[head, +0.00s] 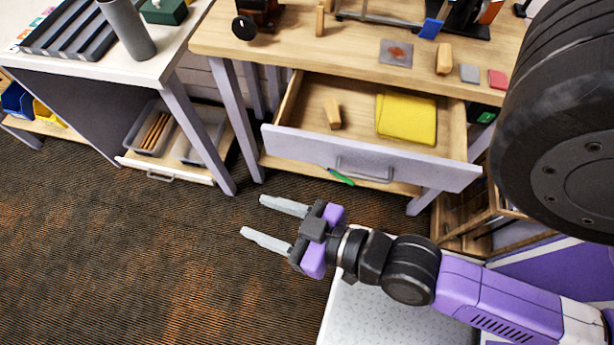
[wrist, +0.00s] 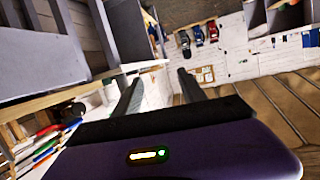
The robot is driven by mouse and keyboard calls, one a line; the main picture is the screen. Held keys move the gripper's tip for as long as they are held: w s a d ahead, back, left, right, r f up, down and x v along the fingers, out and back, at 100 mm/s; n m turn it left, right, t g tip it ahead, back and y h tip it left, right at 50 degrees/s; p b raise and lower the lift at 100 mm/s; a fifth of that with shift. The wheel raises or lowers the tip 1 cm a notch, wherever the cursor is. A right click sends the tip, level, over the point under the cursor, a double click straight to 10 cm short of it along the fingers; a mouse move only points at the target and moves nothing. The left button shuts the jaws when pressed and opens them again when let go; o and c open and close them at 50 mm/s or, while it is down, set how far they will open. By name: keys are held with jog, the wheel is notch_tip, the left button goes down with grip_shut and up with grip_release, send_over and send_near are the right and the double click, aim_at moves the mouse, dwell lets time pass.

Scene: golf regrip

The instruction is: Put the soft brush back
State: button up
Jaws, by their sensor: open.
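My gripper (head: 253,216) is open and empty. It hangs over the carpet in front of the bench, left of and nearer than the open drawer (head: 312,142). The drawer holds a small tan wooden block-like piece (head: 333,113), which may be the soft brush; I cannot make out bristles. A folded yellow cloth (head: 406,118) lies right of it in the drawer. A similar tan piece (head: 444,58) stands on the bench top. In the wrist view my two fingers (wrist: 160,80) are apart with nothing between them.
The wooden bench (head: 350,53) also carries a grey square pad (head: 396,53) and a red block (head: 497,79). A green-handled item (head: 341,176) shows below the drawer front. A white table (head: 85,66) stands at left. The carpet (head: 150,260) at left is clear.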

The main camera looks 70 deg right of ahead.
jog(key=s+d+r+n+y, duration=0.1)
jog(key=s+d+r, duration=0.1)
jog(key=s, duration=0.7)
jog(key=shift+r+n+y, duration=0.15)
jog(key=shift+n+y, duration=0.15)
jog(key=shift+n, duration=0.1)
jog(key=shift+d, duration=0.1)
dwell(0.5)
